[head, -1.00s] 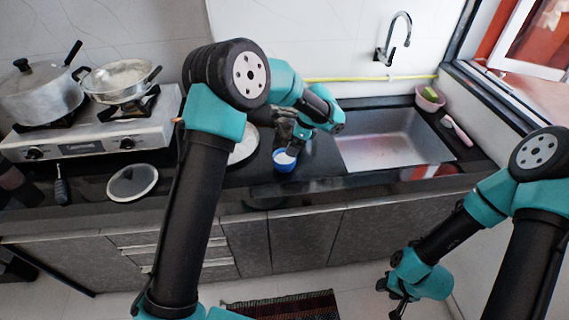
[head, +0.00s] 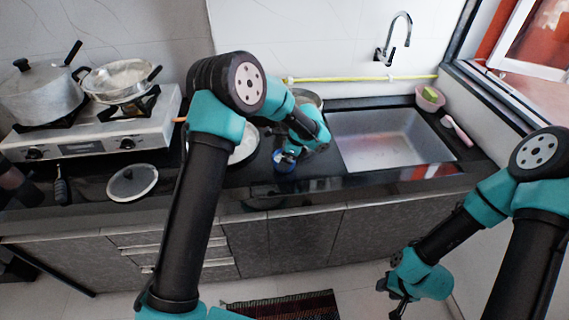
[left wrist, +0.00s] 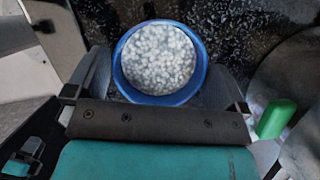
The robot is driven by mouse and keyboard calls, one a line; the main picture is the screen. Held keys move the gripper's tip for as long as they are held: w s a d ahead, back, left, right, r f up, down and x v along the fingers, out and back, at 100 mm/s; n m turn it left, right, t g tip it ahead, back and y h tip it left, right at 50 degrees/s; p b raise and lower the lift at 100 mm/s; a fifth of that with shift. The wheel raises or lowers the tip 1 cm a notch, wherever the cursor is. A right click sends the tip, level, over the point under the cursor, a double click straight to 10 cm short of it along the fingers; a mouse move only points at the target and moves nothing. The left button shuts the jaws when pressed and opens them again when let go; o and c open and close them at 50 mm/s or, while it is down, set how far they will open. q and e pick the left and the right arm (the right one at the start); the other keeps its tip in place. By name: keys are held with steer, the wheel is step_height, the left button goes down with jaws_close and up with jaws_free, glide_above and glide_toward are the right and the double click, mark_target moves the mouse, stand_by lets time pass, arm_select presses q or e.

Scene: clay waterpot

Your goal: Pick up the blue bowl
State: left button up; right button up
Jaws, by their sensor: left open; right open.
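The blue bowl (head: 284,161) stands on the black counter left of the sink, partly covered by my left gripper in the head view. In the left wrist view the blue bowl (left wrist: 119,78) shows from above, full of pale, lumpy contents. My left gripper (head: 290,151) is open and low over the bowl. Its fingers show on both sides of the bowl in the left wrist view; whether they touch it I cannot tell. My right gripper (head: 396,296) is low at the right, in front of the cabinets, far from the bowl.
A sink (head: 390,140) lies right of the bowl. A plate (head: 243,148) is close on the left, partly behind my arm. A round pot (head: 306,97) stands behind my gripper. A stove (head: 95,130) and a lid (head: 132,182) are further left. A green block (left wrist: 275,118) shows in the wrist view.

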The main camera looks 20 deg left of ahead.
arm_select(q)
steer(key=shift+a+f, duration=0.25)
steer(key=shift+f, duration=0.45)
steer(key=shift+c, duration=0.3)
steer(key=c, duration=0.7)
steer(key=shift+r, duration=0.1)
steer(key=shift+r, duration=1.85)
steer(key=s+d, duration=0.1)
steer(key=s, duration=0.4)
steer(key=s+d, duration=0.2)
steer(key=s, duration=0.3)
steer(key=s+d+r, duration=0.1)
steer(key=s, duration=0.4)
steer(key=shift+s+d+r, duration=0.1)
steer(key=shift+s+d, duration=0.15)
